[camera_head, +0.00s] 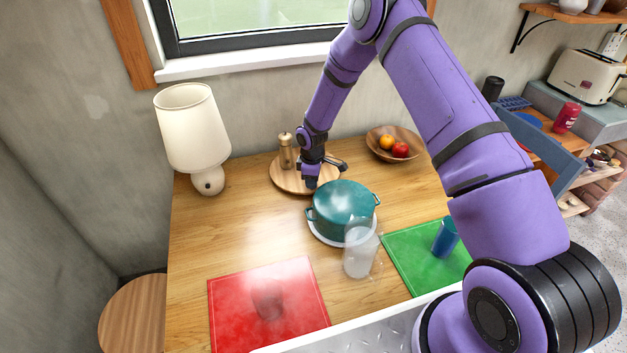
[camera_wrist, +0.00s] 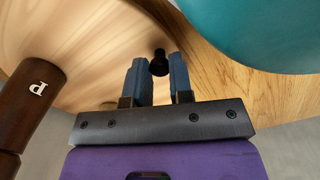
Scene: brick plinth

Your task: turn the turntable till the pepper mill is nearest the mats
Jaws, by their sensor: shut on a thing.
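The round wooden turntable (camera_head: 276,180) stands at the back of the table, below the window. In the wrist view, a dark brown pepper mill (camera_wrist: 31,102) marked with a white P stands at the left of the turntable (camera_wrist: 95,50). In the head view a paler-looking brown mill (camera_head: 286,152) stands at its back left; it seems the same one. My gripper (camera_head: 312,183) is low at the turntable's near edge. In the wrist view my gripper (camera_wrist: 157,75) is shut on a small black knob (camera_wrist: 158,60). The red mat (camera_head: 235,315) and green mat (camera_head: 405,270) lie nearer me.
A teal pot (camera_head: 342,208) stands close to the right of my gripper. A clear glass vessel (camera_head: 360,250) stands in front of it. A blue cup (camera_head: 445,238) is on the green mat and a see-through cup (camera_head: 268,298) on the red. A lamp (camera_head: 193,130) and fruit bowl (camera_head: 377,150) flank the turntable.

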